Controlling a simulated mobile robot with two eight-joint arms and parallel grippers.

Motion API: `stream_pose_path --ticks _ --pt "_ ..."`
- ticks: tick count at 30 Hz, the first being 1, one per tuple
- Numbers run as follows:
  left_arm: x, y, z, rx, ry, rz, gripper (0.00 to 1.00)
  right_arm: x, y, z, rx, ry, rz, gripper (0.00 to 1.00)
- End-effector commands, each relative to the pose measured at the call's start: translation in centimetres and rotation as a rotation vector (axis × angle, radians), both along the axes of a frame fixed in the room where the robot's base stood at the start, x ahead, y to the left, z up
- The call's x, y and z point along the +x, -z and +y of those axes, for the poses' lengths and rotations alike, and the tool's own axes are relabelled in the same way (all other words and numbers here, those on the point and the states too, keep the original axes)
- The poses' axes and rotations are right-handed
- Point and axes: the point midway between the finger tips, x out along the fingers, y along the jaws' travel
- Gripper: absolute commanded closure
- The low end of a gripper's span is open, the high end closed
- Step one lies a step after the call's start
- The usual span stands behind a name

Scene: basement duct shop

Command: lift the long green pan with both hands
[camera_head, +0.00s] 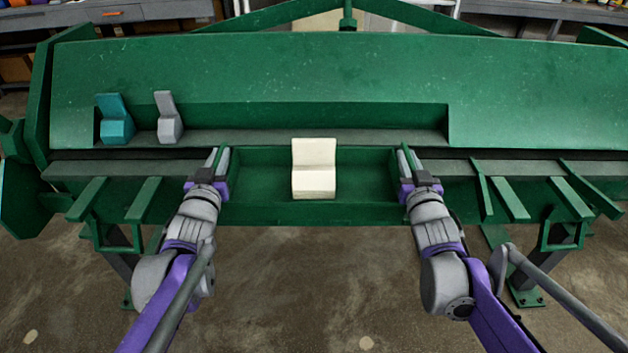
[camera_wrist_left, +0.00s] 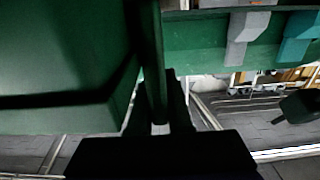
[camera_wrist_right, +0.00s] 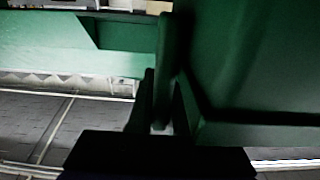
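The long green pan (camera_head: 265,210) lies lengthwise across the middle front of the green machine. A cream stepped block (camera_head: 314,170) sits inside it near its middle. My left gripper (camera_head: 221,163) is at the pan's left end, with its fingers on both sides of a thin upright green part; the left wrist view shows this part (camera_wrist_left: 153,60) tight between the dark fingers. My right gripper (camera_head: 406,161) is likewise at the right end, and the right wrist view shows a matching green part (camera_wrist_right: 165,70) between its fingers. I cannot tell whether the pan's underside touches anything.
The green machine (camera_head: 250,75) spans the view behind the pan. A teal block (camera_head: 115,122) and a grey block (camera_head: 168,120) stand on its ledge at left. Green arms (camera_head: 142,200) stick out on both sides. The concrete floor (camera_head: 320,290) in front is clear.

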Motion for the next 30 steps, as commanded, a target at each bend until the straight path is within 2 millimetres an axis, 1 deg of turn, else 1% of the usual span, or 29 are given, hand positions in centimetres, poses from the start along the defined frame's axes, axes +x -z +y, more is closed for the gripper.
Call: stream_pose_path --ticks 1,2,30 --pt "-0.01 0.0 0.0 0.0 0.0 0.0 0.96 -0.01 0.0 0.0 0.0 0.0 0.0 0.96" --pt "-0.01 0.0 0.0 0.0 0.0 0.0 1.0 -0.01 0.0 0.0 0.0 0.0 0.0 1.0" --pt "-0.02 0.0 0.01 0.0 0.0 0.0 1.0 -0.02 0.01 0.0 0.0 0.0 0.0 1.0"
